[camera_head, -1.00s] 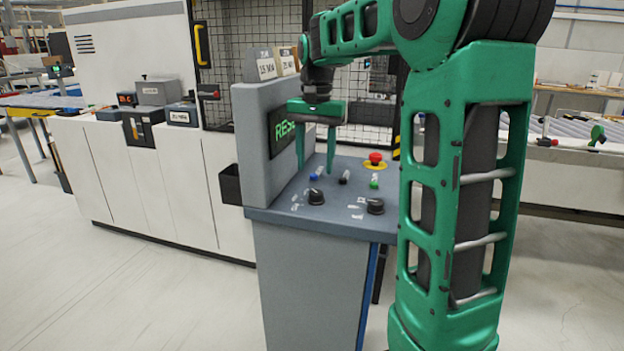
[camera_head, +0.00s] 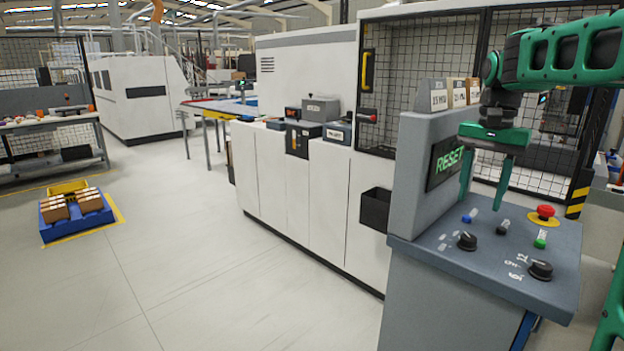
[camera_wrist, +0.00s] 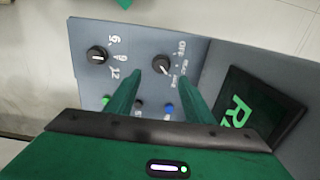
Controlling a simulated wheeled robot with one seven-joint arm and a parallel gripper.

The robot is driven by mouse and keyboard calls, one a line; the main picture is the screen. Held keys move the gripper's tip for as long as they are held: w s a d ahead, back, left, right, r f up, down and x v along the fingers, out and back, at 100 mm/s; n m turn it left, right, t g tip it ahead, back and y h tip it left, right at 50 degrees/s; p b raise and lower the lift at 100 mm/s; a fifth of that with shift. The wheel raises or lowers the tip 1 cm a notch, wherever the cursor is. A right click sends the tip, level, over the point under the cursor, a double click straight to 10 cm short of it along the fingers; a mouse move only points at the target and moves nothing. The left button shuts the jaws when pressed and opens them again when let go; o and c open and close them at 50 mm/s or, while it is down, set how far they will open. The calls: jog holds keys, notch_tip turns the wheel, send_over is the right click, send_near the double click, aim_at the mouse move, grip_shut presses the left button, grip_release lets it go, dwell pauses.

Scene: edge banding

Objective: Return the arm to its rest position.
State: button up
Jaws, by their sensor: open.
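My green gripper (camera_head: 484,183) hangs pointing down above the control console (camera_head: 420,262) at the right of the head view. Its two fingers are apart with nothing between them. In the wrist view, my gripper (camera_wrist: 160,88) shows both fingers spread over the panel, with black knobs (camera_wrist: 97,55) beyond them. A blue button (camera_head: 469,215), a black switch (camera_head: 502,227) and a green button (camera_head: 540,239) sit in a row below the fingers. I cannot tell whether a fingertip touches the panel. My arm reaches in from the right edge.
A red emergency button (camera_head: 545,211) sits at the panel's right. A white machine (camera_head: 310,190) with a mesh guard stands behind. A blue pallet with boxes (camera_head: 78,216) lies on open floor at the left.

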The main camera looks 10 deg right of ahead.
jog(key=s+a+f+n, duration=0.1)
jog(key=s+f+n, duration=0.1)
jog(key=s+f, duration=0.6)
jog(key=s+a+f+n, duration=0.2)
jog(key=s+f, duration=0.7)
jog(key=s, duration=1.1)
jog(key=shift+s+f, duration=0.15)
jog(key=shift+s, duration=0.05)
jog(key=shift+a, duration=0.1)
jog(key=shift+w+f, duration=0.2)
jog(key=shift+w, duration=0.4)
